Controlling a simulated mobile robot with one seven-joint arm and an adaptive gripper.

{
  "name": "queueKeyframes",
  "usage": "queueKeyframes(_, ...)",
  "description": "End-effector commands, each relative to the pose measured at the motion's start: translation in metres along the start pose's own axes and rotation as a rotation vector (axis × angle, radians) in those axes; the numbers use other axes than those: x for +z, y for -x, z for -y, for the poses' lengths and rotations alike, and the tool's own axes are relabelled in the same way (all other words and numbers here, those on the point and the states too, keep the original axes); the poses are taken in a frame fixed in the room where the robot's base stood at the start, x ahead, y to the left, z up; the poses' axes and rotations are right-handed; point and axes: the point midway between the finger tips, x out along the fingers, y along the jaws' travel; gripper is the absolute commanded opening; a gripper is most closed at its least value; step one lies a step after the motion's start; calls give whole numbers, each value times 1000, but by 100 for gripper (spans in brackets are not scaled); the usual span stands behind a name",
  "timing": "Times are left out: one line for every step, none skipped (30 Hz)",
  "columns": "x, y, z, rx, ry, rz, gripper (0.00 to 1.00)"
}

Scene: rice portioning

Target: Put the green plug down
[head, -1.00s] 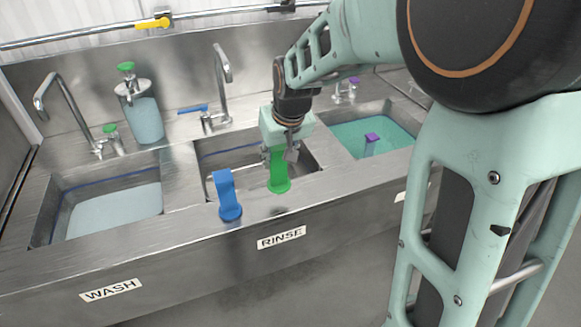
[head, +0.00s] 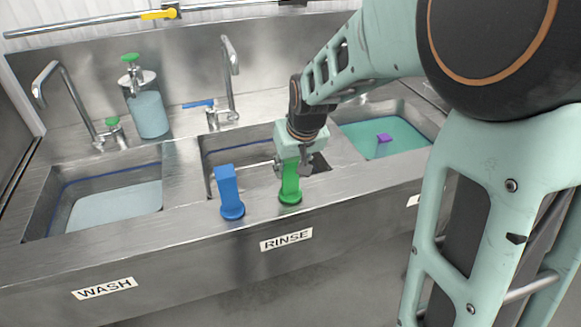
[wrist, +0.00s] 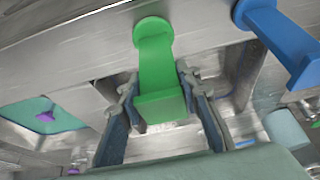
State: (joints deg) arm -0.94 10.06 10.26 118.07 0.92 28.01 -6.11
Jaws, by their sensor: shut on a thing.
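The green plug (head: 290,188) has a round base and a tall handle. It stands upright at the front rim of the rinse basin, to the right of the blue plug (head: 230,193). My gripper (head: 291,169) is shut on its handle from above. In the wrist view the green plug (wrist: 160,75) sits between the two fingers of my gripper (wrist: 159,88), its base pointing away from my palm. The base is at the rim surface, but I cannot tell whether it touches. My fingers hide the handle's top in the head view.
The blue plug, also in the wrist view (wrist: 280,38), stands close by on the same rim. The wash basin (head: 165,200) at left holds pale water. The right basin holds green water with a purple plug (head: 384,138). A faucet (head: 232,75) rises behind the rinse basin.

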Motion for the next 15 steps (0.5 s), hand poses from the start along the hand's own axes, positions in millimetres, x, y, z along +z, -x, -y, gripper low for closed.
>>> queueKeyframes(1,-3,0,0,0,-1,0)
queueKeyframes(1,-3,0,0,0,0,32)
queueKeyframes(1,-2,0,0,0,0,37)
queueKeyframes(1,-2,0,0,0,0,40)
queueKeyframes(1,-2,0,0,0,0,43)
queueKeyframes(1,-2,0,0,0,0,48)
queueKeyframes(1,-2,0,0,0,0,49)
queueKeyframes(1,-2,0,0,0,0,49)
queueKeyframes(1,-2,0,0,0,0,49)
queueKeyframes(1,-2,0,0,0,0,49)
queueKeyframes(1,-2,0,0,0,0,49)
queueKeyframes(1,-2,0,0,0,0,49)
queueKeyframes(1,-2,0,0,0,0,49)
queueKeyframes(1,-2,0,0,0,0,49)
queueKeyframes(0,-1,0,0,0,0,49)
